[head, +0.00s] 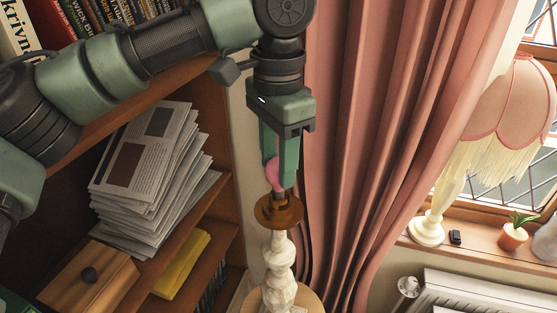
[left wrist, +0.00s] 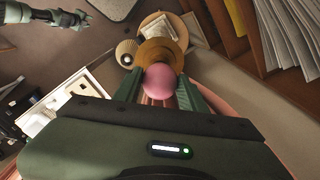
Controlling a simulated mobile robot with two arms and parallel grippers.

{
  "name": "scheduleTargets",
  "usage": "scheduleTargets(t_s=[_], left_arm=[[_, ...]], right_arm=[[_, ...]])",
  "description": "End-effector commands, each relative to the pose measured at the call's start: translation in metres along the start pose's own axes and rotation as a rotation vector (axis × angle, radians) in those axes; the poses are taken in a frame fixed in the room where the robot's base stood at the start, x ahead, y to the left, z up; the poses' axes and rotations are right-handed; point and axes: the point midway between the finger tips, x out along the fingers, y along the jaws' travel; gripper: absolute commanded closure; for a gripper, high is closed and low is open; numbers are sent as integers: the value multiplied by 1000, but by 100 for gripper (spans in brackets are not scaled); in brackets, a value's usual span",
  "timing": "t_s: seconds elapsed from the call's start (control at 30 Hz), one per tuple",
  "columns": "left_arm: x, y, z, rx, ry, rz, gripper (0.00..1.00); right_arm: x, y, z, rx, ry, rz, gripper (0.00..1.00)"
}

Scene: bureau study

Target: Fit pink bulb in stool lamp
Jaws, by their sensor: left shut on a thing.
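My left gripper (head: 281,178) points down and is shut on the pink bulb (head: 272,173). The bulb is right above the brown disc (head: 279,211) on top of the lamp's cream, twisted stem (head: 278,262). The stem stands upright on a round wooden stool (head: 310,302). In the left wrist view the bulb (left wrist: 160,82) sits between the two green fingers, in front of the disc (left wrist: 158,50). The fingers and bulb hide the socket, so I cannot tell whether the bulb's base touches it. My right gripper (left wrist: 80,12) shows small at the upper left there, its jaws unclear.
A bookcase with stacked papers (head: 148,180) and a wooden drawer box (head: 92,277) is on the left. A pink curtain (head: 385,120) hangs close on the right. A fringed lamp (head: 512,110) and a potted plant (head: 513,237) stand on the windowsill, above a radiator (head: 480,292).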

Motion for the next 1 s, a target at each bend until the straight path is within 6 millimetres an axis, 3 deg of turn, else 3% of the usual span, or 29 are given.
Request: scheduleTargets(t_s=[1.0], left_arm=[[8, 0, 0, 0, 0, 0, 88]], right_arm=[[0, 0, 0, -1, 0, -1, 64]])
